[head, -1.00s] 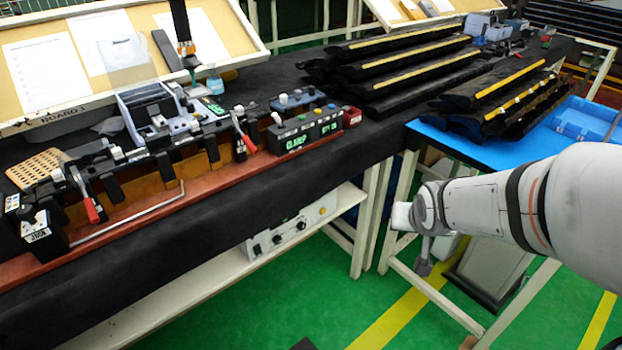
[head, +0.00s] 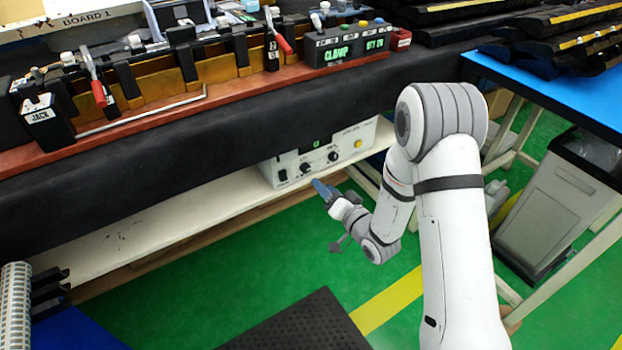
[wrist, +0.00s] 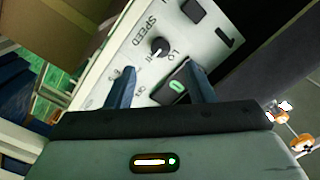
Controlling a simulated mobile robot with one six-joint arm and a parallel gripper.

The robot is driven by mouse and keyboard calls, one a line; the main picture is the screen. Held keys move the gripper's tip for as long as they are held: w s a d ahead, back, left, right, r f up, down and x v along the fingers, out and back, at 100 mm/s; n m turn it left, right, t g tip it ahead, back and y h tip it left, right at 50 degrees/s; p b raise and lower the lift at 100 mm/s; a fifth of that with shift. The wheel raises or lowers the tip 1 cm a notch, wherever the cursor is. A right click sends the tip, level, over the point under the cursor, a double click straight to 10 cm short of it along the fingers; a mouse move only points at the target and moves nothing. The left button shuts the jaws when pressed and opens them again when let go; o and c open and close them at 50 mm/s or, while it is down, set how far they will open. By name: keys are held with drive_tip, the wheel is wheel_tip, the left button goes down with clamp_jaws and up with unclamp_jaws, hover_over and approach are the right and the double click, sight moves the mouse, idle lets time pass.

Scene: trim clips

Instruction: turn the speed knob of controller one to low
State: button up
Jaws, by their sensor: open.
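The controller (head: 318,152) is a pale box on the lower shelf, with dark knobs, a small green display and a yellow button. In the wrist view its panel (wrist: 205,45) carries a large "1". The speed knob (wrist: 159,47) is black with a white mark, beside the words SPEED, LO and HI. The mark seems to point down-left, near HI; the exact setting is hard to read. My gripper (wrist: 161,88) is open and empty, its two blue fingers apart in front of the panel, short of the knob. In the head view my gripper (head: 321,189) is just below and in front of the controller.
The bench's black front edge (head: 220,120) overhangs the shelf (head: 150,222). A grey bin (head: 560,195) stands at the right. Green floor lies open below the gripper.

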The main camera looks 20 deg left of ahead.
sight(307, 170)
drive_tip(key=x, duration=0.7)
drive_tip(key=shift+a+b, duration=0.1)
drive_tip(key=shift+b, duration=0.2)
drive_tip(key=c, duration=1)
